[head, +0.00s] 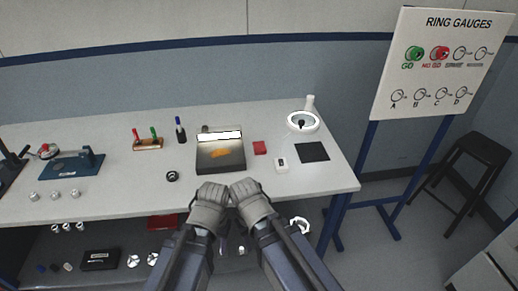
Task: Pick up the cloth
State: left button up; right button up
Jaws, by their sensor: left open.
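A small red square (260,147), which looks like a folded cloth, lies flat on the grey workbench (100,135), right of a dark boxy device. My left gripper (212,191) and my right gripper (248,190) are side by side at the bench's front edge, nearer to me than the red square and apart from it. The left gripper is open and holds nothing I can see. The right gripper's fingertips are too small and foreshortened to read.
The dark device (208,162) carries an orange piece (220,153). A black ring (172,176) lies left of my grippers.

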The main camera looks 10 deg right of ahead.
aim_at(260, 148)
jog(key=i+l+u, duration=0.2)
jog(key=u, duration=0.15)
jog(key=i+l+u, duration=0.15)
jog(key=l+u, duration=0.2)
jog(key=i+l+u, duration=0.15)
jog(key=l+u, duration=0.2)
